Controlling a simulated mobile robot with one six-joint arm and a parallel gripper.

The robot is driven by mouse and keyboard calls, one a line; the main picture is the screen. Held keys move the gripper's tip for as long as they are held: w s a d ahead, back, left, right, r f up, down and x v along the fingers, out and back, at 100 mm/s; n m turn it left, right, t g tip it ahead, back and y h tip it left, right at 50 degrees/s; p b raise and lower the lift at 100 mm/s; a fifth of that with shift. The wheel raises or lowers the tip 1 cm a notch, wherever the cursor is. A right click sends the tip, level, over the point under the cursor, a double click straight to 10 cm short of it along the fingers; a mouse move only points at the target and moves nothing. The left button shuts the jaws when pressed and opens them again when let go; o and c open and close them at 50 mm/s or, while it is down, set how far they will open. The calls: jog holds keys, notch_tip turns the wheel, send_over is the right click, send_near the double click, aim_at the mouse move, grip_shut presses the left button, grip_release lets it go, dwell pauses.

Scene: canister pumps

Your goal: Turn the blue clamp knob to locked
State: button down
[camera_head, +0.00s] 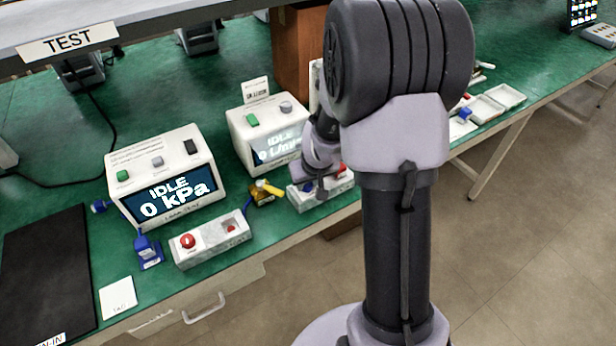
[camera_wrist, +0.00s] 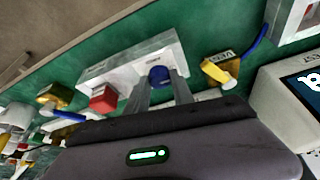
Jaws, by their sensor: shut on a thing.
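The blue clamp knob (camera_wrist: 158,74) sits on the top face of a grey-white block (camera_wrist: 130,62) in the wrist view. My gripper (camera_wrist: 161,82) has its two fingers on either side of the knob and is shut on it. A red square part (camera_wrist: 103,98) is on the same block, to the left of the knob. In the head view the block (camera_head: 301,201) is at the table's front edge, and my gripper (camera_head: 319,190) is down over it. I cannot read any lock marking.
A brass valve with a yellow handle (camera_head: 264,190) stands close left of the block; it also shows in the wrist view (camera_wrist: 221,70). A red-button box (camera_head: 211,240) is further left. White trays (camera_head: 487,108) lie right.

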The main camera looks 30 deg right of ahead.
dwell(0.4)
jog(key=c, duration=1.1)
grip_release()
jog(key=shift+r, duration=0.1)
jog(key=p+v, duration=0.8)
jog(key=v, duration=0.9)
jog(key=shift+a, duration=0.15)
jog(key=shift+r, duration=0.1)
